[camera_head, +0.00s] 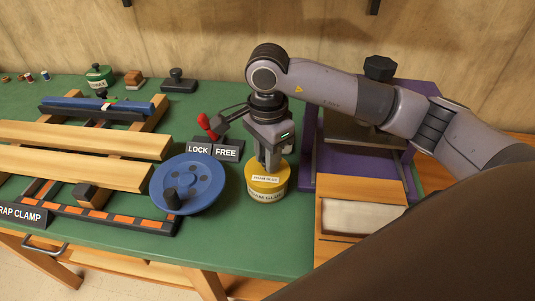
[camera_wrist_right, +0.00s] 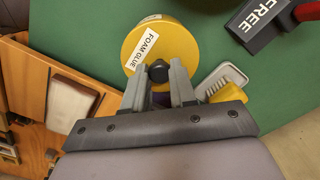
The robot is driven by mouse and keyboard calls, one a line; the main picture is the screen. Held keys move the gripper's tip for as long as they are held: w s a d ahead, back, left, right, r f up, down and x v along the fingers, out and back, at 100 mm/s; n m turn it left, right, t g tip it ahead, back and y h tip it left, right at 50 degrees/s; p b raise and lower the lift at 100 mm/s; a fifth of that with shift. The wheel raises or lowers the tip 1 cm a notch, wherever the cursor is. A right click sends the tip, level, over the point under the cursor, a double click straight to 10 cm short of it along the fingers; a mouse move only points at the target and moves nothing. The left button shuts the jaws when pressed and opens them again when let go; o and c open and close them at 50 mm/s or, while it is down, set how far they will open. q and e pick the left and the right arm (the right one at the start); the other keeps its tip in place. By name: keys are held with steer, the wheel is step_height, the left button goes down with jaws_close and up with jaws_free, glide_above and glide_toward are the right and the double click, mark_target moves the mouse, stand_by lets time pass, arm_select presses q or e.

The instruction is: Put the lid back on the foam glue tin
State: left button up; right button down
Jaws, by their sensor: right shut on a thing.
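The yellow foam glue tin (camera_head: 267,197) stands upright on the green bench top, with a white label on its side. A round yellow lid (camera_head: 258,182) with its own white label is over the tin's mouth; I cannot tell whether it is fully seated or just above the rim. My right gripper (camera_head: 269,168) points down from above and is shut on the lid's knob. In the right wrist view the black knob (camera_wrist_right: 158,71) is between the two fingertips, and the lid (camera_wrist_right: 178,43) hides the tin below. My left gripper is not in view.
A blue wheel (camera_head: 187,184) lies left of the tin, near LOCK and FREE signs (camera_head: 226,151) and a red lever (camera_head: 207,126). A purple frame (camera_head: 307,165) stands to the right. A grey-and-yellow tool (camera_wrist_right: 226,84) lies beside the lid in the wrist view.

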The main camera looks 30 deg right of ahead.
stand_by(0.6)
stand_by(0.3)
steer(key=shift+c, duration=1.8)
jaws_free()
steer(key=shift+r+p, duration=1.75)
steer(key=shift+r, duration=1.8)
steer(key=shift+c, duration=0.3)
jaws_close()
